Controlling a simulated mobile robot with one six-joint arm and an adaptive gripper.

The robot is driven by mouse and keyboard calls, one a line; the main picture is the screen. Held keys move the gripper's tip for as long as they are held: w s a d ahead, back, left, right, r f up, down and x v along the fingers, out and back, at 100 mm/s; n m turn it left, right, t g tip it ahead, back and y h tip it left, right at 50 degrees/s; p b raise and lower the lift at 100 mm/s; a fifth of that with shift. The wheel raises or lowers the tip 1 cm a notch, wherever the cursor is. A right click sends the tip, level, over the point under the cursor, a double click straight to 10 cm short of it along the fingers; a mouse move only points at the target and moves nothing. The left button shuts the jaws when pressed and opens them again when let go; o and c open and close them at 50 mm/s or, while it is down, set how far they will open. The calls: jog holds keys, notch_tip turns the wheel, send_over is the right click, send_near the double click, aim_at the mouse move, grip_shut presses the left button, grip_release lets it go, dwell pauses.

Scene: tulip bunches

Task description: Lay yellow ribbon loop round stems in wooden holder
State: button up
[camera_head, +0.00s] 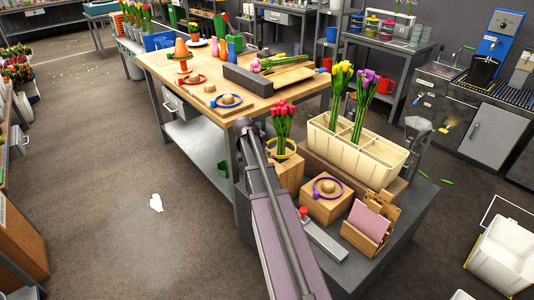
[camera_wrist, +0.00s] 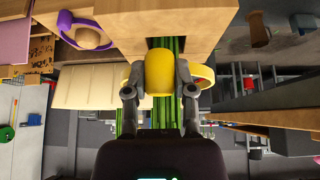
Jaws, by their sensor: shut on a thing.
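My gripper (camera_wrist: 158,68) is shut on the yellow grip piece (camera_wrist: 159,76) of the yellow ribbon loop, seen in the wrist view. The loop's yellow band (camera_wrist: 205,80) shows to the right, behind the fingers. In the head view the yellow ribbon loop (camera_head: 294,146) is at the stems of the red tulips (camera_head: 284,110), low, near the top of the wooden holder (camera_head: 288,172). Green stems (camera_wrist: 165,44) run behind the grip piece in the wrist view. My arm hides part of the loop and holder, so I cannot tell whether it rests on the wood.
A cream planter box (camera_head: 355,150) with yellow and purple tulips stands close on the right. A wooden block (camera_head: 327,205) with a purple ring and a card stand (camera_head: 370,222) are in front. The long wooden table (camera_head: 205,75) is behind.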

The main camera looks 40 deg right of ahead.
jog(key=shift+f+b, duration=1.55)
jog(key=shift+f, duration=0.25)
jog(key=shift+a, duration=0.1)
jog(key=o, duration=1)
jog(key=shift+r, duration=0.15)
notch_tip(320, 180, up, 30)
jog(key=p, duration=3)
jog(key=shift+d, duration=0.25)
